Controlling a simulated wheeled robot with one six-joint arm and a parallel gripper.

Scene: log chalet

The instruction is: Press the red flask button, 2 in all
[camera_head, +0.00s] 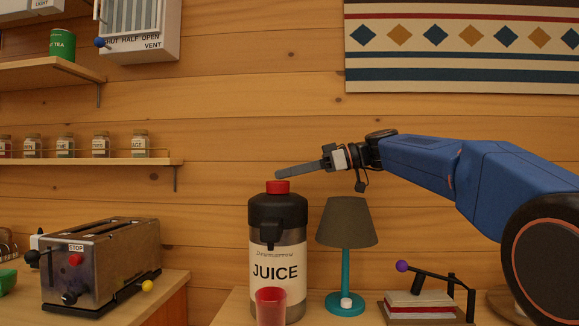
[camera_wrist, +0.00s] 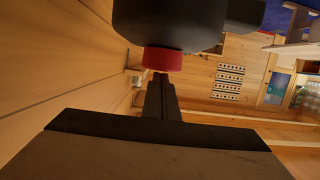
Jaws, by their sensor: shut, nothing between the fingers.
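The juice flask (camera_head: 278,240) stands upright on the counter, with a black top and a white label reading JUICE. Its red button (camera_head: 278,187) sits on the black lid and stands up from it. My gripper (camera_head: 280,174) is shut and empty, reaching in from the right with its fingertips just above the red button. In the wrist view the red button (camera_wrist: 162,60) shows beyond the tips of my gripper (camera_wrist: 159,77), with the black lid (camera_wrist: 175,25) behind it. I cannot tell whether the fingers touch the button.
A red cup (camera_head: 270,305) stands in front of the flask. A lamp (camera_head: 347,235) with a teal stem stands close on its right. A device with a purple-knobbed lever (camera_head: 403,266) is further right. A toaster (camera_head: 100,265) sits on the left counter.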

